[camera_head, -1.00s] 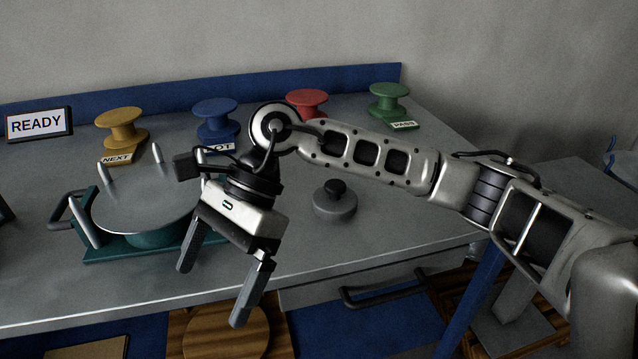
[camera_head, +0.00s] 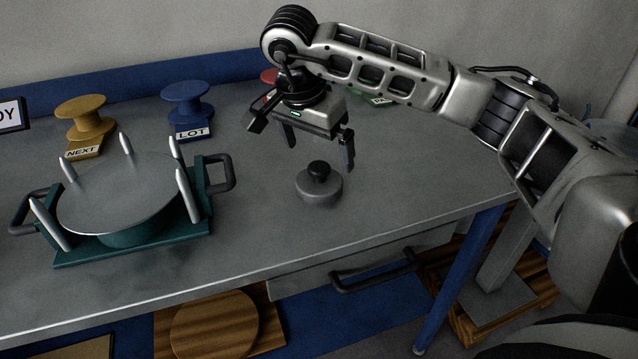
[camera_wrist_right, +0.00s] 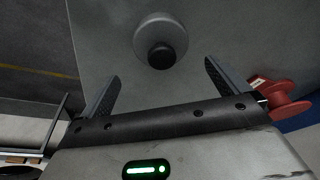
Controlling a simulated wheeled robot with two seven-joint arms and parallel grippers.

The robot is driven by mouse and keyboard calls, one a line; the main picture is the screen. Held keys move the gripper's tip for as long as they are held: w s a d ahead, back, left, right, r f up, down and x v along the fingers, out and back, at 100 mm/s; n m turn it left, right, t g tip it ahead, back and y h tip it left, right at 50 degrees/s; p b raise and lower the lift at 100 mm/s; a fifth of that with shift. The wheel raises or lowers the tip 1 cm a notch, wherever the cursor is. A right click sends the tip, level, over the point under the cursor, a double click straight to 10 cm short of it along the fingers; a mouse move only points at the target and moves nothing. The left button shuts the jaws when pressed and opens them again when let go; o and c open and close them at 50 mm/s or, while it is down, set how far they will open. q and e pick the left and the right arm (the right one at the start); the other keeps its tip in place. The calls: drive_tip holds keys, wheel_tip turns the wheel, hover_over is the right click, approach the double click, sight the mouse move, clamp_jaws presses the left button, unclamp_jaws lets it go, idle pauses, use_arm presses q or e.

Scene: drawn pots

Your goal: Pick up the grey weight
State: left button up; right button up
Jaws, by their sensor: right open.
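The grey weight (camera_head: 318,190) is a round grey disc with a black knob on top, standing upright on the grey table (camera_head: 400,200). In the right wrist view the weight (camera_wrist_right: 146,30) shows ahead of the fingers, with its dark knob toward the camera. My right gripper (camera_head: 318,145) is open and empty, above and slightly behind the weight in the head view, not touching it. In the wrist view its two fingers (camera_wrist_right: 160,85) are spread wide with nothing between them. My left gripper is in neither view.
A grey-lidded pot (camera_head: 120,195) sits in a green stand with upright white pegs at left. Yellow (camera_head: 82,118) and blue (camera_head: 188,105) spools with tags stand behind. A red spool (camera_head: 268,76) is partly hidden by my arm. The table is clear around the weight.

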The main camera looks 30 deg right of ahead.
sight(318, 165)
drive_tip(key=shift+a+p+x, duration=0.1)
drive_tip(key=shift+p+x, duration=0.15)
drive_tip(key=shift+x, duration=1.25)
drive_tip(key=shift+a+p+x, duration=0.15)
drive_tip(key=shift+p+x, duration=0.1)
drive_tip(key=shift+x, duration=1.25)
drive_tip(key=shift+w, duration=0.15)
drive_tip(key=c, duration=1.7)
drive_tip(key=shift+w+r, duration=0.1)
drive_tip(key=shift+c, duration=0.4)
drive_tip(key=shift+r+b, duration=0.3)
drive_tip(key=shift+r, duration=0.6)
drive_tip(key=s+a+r, duration=0.1)
drive_tip(key=a+r, duration=0.2)
drive_tip(key=a, duration=0.1)
drive_tip(key=s+a+r, duration=0.1)
drive_tip(key=a+r, duration=0.3)
drive_tip(key=a, duration=0.1)
drive_tip(key=a+r, duration=0.4)
drive_tip(key=shift+s+a+r, duration=0.1)
drive_tip(key=shift+s+a, duration=0.3)
